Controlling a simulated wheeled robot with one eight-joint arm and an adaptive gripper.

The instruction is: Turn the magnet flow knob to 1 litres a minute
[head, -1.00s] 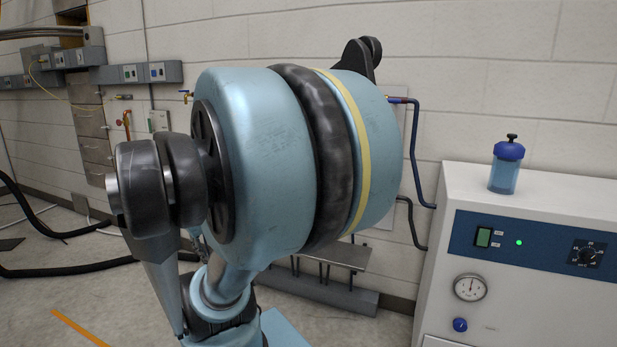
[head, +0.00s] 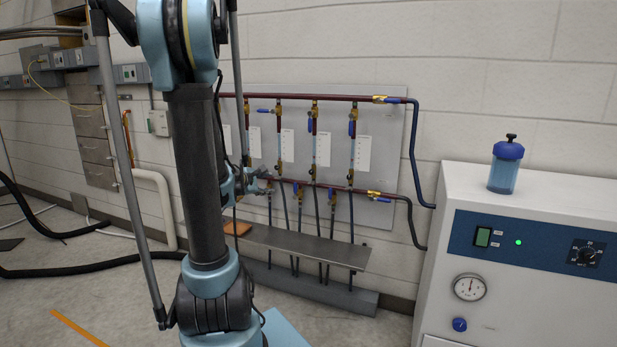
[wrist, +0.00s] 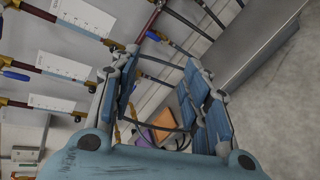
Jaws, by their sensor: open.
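A grey wall panel (head: 385,140) carries several flow meters with white scale cards (head: 362,154) between two dark red pipes. Brass valves with blue handles (head: 352,128) sit above and below the meters. No label is readable, so I cannot tell which knob is the magnet's. My gripper (head: 258,183) is in front of the panel's left part, near the lower pipe, and my arm hides some of the panel. In the wrist view my gripper (wrist: 172,85) is open and empty, with its blue-padded fingers apart. White scale cards (wrist: 68,66) and blue handles (wrist: 16,75) lie left of it.
A grey shelf (head: 310,248) runs below the panel, with an orange item (head: 238,228) at its left end. A white cabinet (head: 530,215) stands at the right with a blue-capped jar (head: 506,165) on top. Black hoses (head: 80,268) lie on the floor at left.

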